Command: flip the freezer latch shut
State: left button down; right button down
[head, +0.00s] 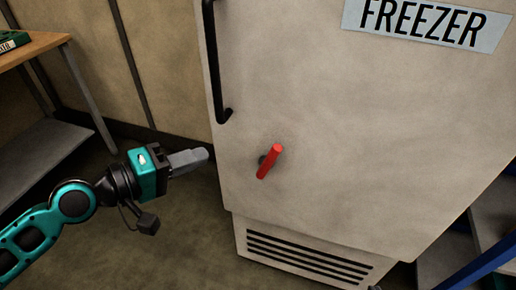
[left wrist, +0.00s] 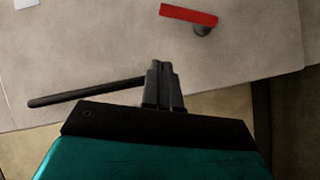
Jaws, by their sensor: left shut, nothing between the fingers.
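The freezer (head: 350,120) is a pale beige cabinet with a sign reading FREEZER (head: 425,22). Its red latch (head: 270,161) sits low on the door near the left edge, on a dark round pivot. In the head view the latch is tilted, its upper end leaning right. It also shows at the top of the left wrist view (left wrist: 188,15), with a grey pivot under its right part. My left gripper (head: 206,154) is shut and empty, left of the latch and apart from it. Its closed fingers show in the left wrist view (left wrist: 161,70). My right gripper is not in view.
A black door handle (head: 218,75) runs down the door's left edge above the latch. A vent grille (head: 305,258) is below the door. A wooden-topped table (head: 30,46) stands at left, a blue-framed shelf (head: 480,268) at lower right. The floor below my left gripper is clear.

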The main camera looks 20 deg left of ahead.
aim_at(270, 158)
pick_arm(q)
jog(key=s+d+p+x, duration=0.1)
jog(key=d+x, duration=0.1)
jog(key=x, duration=1.1)
jog(key=shift+s+f, duration=0.35)
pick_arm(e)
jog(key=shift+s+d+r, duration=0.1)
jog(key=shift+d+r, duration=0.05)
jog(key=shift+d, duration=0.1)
pick_arm(q)
jog(key=shift+w, duration=0.1)
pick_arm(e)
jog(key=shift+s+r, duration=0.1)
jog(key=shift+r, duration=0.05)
